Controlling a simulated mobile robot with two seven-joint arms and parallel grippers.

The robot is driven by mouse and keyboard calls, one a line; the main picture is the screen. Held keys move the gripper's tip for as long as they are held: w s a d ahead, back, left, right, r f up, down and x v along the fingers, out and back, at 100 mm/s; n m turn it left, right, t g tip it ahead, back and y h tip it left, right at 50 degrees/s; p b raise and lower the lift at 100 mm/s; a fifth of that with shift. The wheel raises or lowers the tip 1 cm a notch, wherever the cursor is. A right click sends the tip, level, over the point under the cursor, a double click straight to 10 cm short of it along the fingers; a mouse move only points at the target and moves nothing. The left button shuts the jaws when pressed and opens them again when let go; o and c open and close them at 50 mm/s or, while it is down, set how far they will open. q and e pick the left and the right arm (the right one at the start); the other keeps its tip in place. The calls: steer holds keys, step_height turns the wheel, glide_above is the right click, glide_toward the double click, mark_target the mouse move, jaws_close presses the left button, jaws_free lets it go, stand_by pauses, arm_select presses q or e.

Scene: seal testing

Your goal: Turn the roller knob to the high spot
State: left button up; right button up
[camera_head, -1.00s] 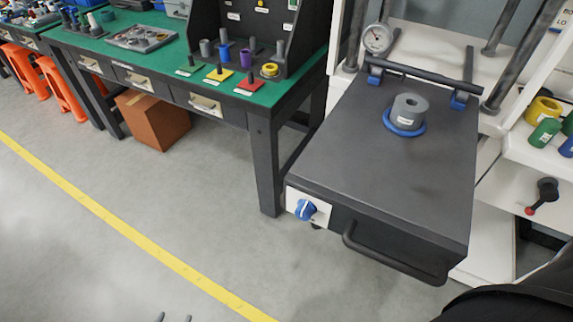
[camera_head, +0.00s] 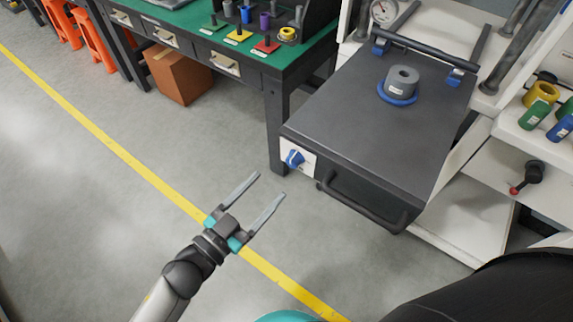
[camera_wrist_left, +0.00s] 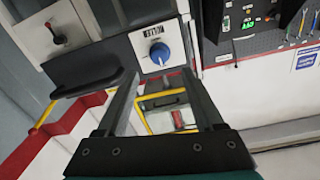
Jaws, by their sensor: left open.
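The blue roller knob (camera_head: 294,158) sits on a white plate at the front left corner of the dark machine (camera_head: 390,130). In the left wrist view the knob (camera_wrist_left: 160,53) shows ahead, with its plate above the space between the fingers; the label on the plate is too small to read for sure. My left gripper (camera_head: 269,191) is open and empty, over the floor to the left of and a little below the knob, apart from it. Its two fingers point up and right in the head view. My right gripper is not in view.
A dark handle (camera_head: 360,200) runs along the machine's front edge. A grey ring part (camera_head: 401,82) on a blue base stands on the machine's top. A green-topped workbench (camera_head: 195,25) stands to the left. The floor between is clear.

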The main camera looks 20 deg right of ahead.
mark_target(290, 164)
arm_select(q)
steer(key=b+x, duration=0.1)
steer(key=x, duration=0.7)
steer(key=shift+s, duration=0.1)
jaws_close()
stand_by(0.4)
